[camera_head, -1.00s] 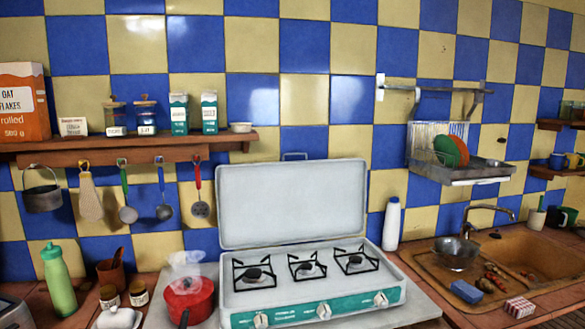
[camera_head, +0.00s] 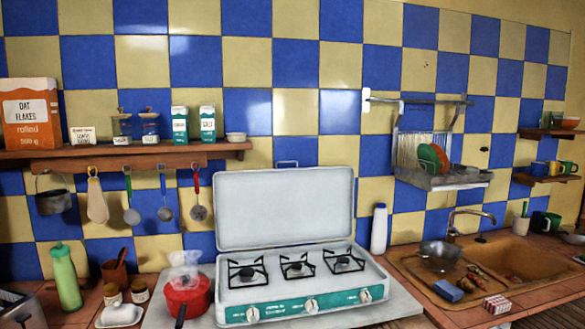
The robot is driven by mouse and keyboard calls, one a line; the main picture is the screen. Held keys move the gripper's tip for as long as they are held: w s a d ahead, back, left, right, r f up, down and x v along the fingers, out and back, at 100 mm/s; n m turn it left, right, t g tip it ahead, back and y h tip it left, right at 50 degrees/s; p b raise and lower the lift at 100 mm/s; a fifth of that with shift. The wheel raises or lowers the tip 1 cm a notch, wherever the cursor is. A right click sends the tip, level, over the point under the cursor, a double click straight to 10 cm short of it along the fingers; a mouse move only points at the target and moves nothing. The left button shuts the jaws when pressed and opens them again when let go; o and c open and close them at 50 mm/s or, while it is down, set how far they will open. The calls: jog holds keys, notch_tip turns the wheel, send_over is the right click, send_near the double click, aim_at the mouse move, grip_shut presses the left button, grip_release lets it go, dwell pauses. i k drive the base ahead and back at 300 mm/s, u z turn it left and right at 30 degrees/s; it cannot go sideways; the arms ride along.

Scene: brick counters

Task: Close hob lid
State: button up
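The hob (camera_head: 298,290) is a white portable stove with three black burners and a teal front with white knobs. It stands on the counter at the lower middle of the head view. Its white lid (camera_head: 285,208) is open and stands upright at the back of the hob, near the tiled wall, with a small handle on its top edge (camera_head: 286,164). The burners are bare. My gripper is not in view.
A red pot (camera_head: 187,293) stands just left of the hob. A white bottle (camera_head: 379,228) stands behind its right side. A shelf (camera_head: 120,153) with hanging utensils is above left. A dish rack (camera_head: 440,180) and sink (camera_head: 510,258) are to the right.

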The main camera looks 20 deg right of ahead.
aim_at(269, 207)
jog(key=z, duration=1.25)
jog(key=i, duration=0.55)
jog(key=u, duration=0.2)
